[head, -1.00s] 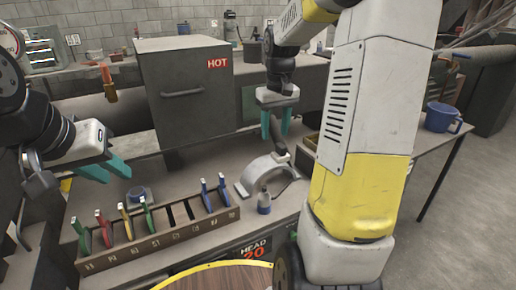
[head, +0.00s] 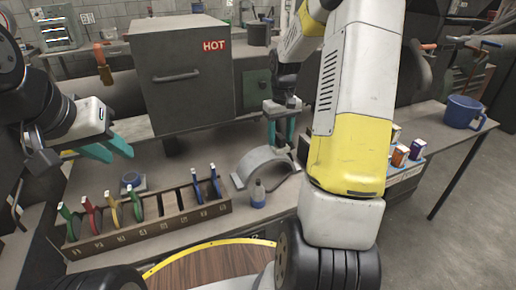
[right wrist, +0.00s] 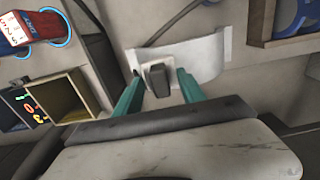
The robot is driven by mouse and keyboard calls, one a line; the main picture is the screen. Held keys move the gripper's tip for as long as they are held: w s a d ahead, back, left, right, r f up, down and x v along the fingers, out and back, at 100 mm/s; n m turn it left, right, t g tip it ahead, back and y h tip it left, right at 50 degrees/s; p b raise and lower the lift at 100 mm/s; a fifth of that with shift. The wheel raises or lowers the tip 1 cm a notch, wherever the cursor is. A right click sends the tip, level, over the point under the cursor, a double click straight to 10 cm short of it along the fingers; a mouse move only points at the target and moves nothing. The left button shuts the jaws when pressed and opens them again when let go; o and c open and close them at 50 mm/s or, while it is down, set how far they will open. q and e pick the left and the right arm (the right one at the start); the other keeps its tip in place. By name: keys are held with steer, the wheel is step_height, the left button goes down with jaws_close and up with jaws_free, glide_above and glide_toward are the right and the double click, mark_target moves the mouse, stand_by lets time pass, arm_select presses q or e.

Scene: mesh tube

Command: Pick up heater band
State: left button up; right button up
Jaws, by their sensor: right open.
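The heater band, a pale grey curved half-shell (head: 264,164), rests arched on the bench right of the slotted rack. It also shows in the right wrist view (right wrist: 206,54), with a dark block (right wrist: 157,80) on its near side. My right gripper (head: 282,142) is open above the band's right end. In the right wrist view its teal fingertips (right wrist: 159,78) stand on either side of the dark block, with gaps, not gripping it. My left gripper (head: 116,153) is open and empty above the bench at left, away from the band.
A rack (head: 150,223) with several coloured-handled tools stands at the front. A grey box marked HOT (head: 185,85) stands behind. A blue mug (head: 463,112) is far right. A cable runs near the band.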

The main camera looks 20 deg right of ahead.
steer(key=shift+f, duration=0.25)
jaws_close()
steer(key=shift+r, duration=0.1)
stand_by(1.2)
